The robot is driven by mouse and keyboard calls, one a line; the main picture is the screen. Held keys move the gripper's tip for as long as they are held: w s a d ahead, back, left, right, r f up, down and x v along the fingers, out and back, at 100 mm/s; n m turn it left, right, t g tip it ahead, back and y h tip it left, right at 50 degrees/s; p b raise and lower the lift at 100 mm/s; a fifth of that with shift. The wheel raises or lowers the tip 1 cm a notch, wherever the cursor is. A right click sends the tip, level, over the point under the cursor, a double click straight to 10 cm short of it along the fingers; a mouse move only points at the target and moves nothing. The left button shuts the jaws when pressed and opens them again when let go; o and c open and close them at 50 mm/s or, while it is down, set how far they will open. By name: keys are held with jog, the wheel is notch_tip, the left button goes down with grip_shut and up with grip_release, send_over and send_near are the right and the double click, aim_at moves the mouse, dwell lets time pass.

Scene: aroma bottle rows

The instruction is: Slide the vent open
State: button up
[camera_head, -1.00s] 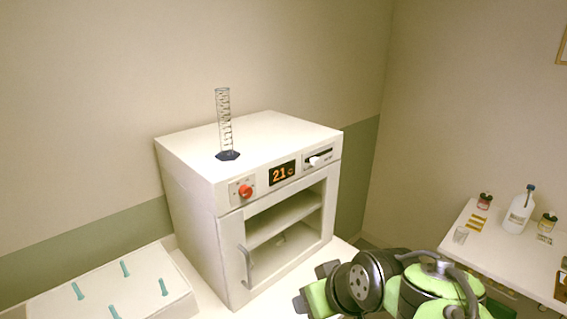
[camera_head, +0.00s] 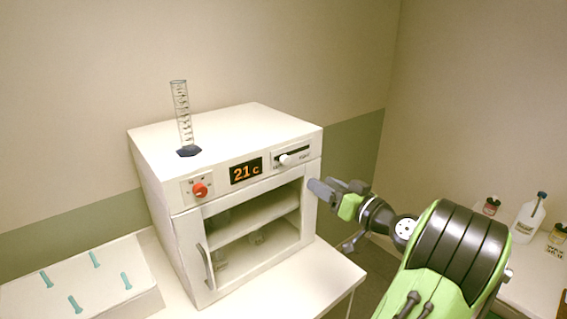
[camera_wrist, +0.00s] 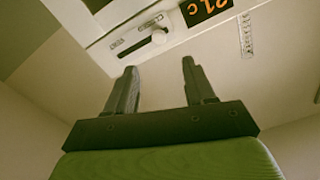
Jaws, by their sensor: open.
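The vent slider is a white knob (camera_head: 284,159) on a dark slot at the upper right of the white oven's front panel. The knob sits toward the left end of its slot in the head view. It also shows in the wrist view (camera_wrist: 158,37), beyond the fingertips. My gripper (camera_head: 322,187) is open and empty, in front of the oven's right front edge, below and to the right of the knob. In the wrist view its two fingers (camera_wrist: 160,68) are apart, with nothing between them. The gripper is not touching the knob.
The white oven (camera_head: 160,190) has a red dial (camera_head: 200,190), a display (camera_head: 246,171) reading 21 c and a glass door with a handle (camera_head: 206,266). A graduated cylinder (camera_head: 182,115) stands on top. A rack with teal pegs (camera_head: 130,305) is at left; bottles (camera_head: 527,220) stand at right.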

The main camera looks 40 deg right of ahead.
aim_at(287, 163)
jog(key=w+p, duration=0.1)
jog(key=w, duration=0.3)
jog(key=w+d+p, duration=0.1)
jog(key=w+p, duration=0.1)
jog(key=w, duration=0.2)
jog(key=w+p, duration=0.1)
jog(key=w, duration=0.3)
jog(key=shift+w+d+r+p, duration=0.1)
jog(key=shift+w+d+p, duration=0.2)
jog(key=shift+p, duration=0.05)
jog(key=shift+w+d, duration=0.1)
jog(key=shift+w, duration=0.3)
grip_shut()
